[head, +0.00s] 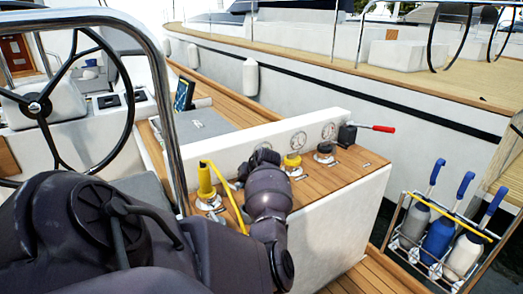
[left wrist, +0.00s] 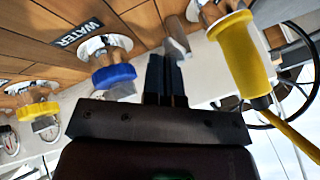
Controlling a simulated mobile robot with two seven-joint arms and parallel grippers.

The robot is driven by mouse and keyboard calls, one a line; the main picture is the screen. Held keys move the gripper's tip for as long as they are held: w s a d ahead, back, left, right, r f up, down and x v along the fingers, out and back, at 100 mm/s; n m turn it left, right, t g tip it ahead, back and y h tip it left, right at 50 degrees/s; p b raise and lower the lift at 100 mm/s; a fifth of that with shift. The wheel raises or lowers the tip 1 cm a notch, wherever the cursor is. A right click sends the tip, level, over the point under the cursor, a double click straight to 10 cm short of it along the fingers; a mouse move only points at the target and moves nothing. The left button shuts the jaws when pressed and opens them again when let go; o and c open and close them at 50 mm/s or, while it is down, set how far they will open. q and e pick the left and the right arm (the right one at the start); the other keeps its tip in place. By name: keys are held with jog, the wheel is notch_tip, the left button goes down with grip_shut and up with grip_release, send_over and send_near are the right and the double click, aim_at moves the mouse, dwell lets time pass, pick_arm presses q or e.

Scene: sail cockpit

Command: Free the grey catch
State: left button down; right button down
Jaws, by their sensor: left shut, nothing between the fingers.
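A small grey block-like part, which looks like the grey catch (left wrist: 177,36), sits on the panel in the left wrist view, beside the yellow plug (left wrist: 240,50). My left gripper (left wrist: 164,60) is shut and empty. Its fingertips are just below the grey part in that view; I cannot tell if they touch it. The yellow plug also shows upright on the wooden top in the head view (head: 206,182), with a yellow cable running down from it. In the head view my left wrist hides the gripper's fingers and the grey part. My right gripper is not in view.
A blue cap (left wrist: 113,75) by a WATER label and a yellow cap (left wrist: 38,110) are left of my fingers. A red-handled lever (head: 370,127) stands at the wooden top's far end. A steel rail (head: 172,90) and steering wheel (head: 60,100) are left.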

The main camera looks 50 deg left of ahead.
pick_arm(q)
jog(key=shift+s+f+m+t+p, duration=0.1)
jog(key=shift+s+m+t+p, duration=0.4)
jog(key=shift+s+m+p, duration=0.55)
jog(key=shift+w+d, duration=0.1)
jog(key=shift+w, duration=0.1)
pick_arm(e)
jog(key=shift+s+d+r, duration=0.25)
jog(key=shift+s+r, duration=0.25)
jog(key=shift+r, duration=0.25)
